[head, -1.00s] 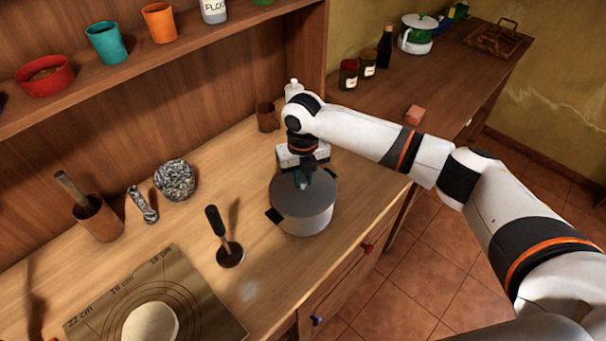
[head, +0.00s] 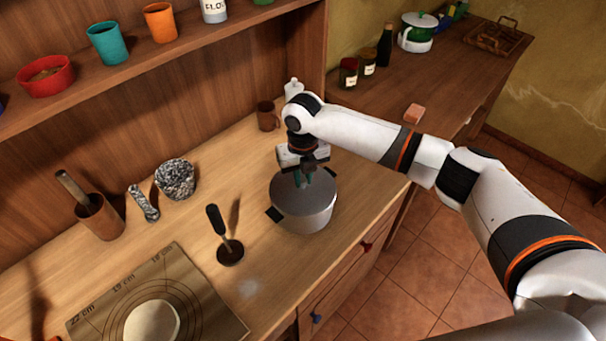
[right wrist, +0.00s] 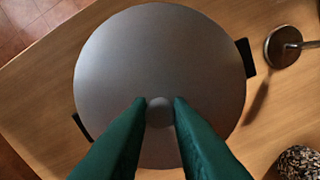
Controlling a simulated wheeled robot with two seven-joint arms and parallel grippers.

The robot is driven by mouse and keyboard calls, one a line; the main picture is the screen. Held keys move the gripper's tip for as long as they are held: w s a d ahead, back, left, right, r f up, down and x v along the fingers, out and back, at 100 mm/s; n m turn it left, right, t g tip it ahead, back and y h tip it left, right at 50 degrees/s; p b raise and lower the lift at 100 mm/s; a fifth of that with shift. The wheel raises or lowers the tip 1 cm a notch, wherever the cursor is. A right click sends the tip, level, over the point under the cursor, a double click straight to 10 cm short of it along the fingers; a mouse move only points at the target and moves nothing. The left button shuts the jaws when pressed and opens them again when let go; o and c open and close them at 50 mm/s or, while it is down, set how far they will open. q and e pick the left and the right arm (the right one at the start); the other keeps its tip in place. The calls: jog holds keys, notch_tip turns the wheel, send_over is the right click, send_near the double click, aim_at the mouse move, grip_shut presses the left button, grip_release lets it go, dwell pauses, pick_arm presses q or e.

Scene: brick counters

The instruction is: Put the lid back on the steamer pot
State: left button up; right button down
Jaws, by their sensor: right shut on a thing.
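The steamer pot (head: 308,220) is a grey pot with dark side handles, standing on the wooden counter near its front edge. Its round grey lid (right wrist: 150,55) lies over the pot's mouth, looking level and centred between the handles in the right wrist view. I cannot tell whether a small gap remains under it. My right gripper (right wrist: 160,104), with green fingers, is shut on the lid's round knob (right wrist: 160,114). In the head view the right gripper (head: 303,178) comes down from above and hides part of the lid. My left gripper is not in view.
A dark-based tool with an upright handle (head: 230,251) stands left of the pot. A speckled bowl (head: 176,179), a mortar (head: 100,217) and a pastry mat (head: 205,320) are farther left. A brown cup (head: 267,116) stands behind. The shelf (head: 180,52) overhangs the back.

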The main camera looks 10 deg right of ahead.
jog(key=c, duration=0.7)
grip_release()
jog(key=shift+c, duration=0.2)
jog(key=shift+r+p, duration=3.3)
jog(key=shift+r, duration=0.25)
jog(key=shift+c, duration=0.5)
grip_shut()
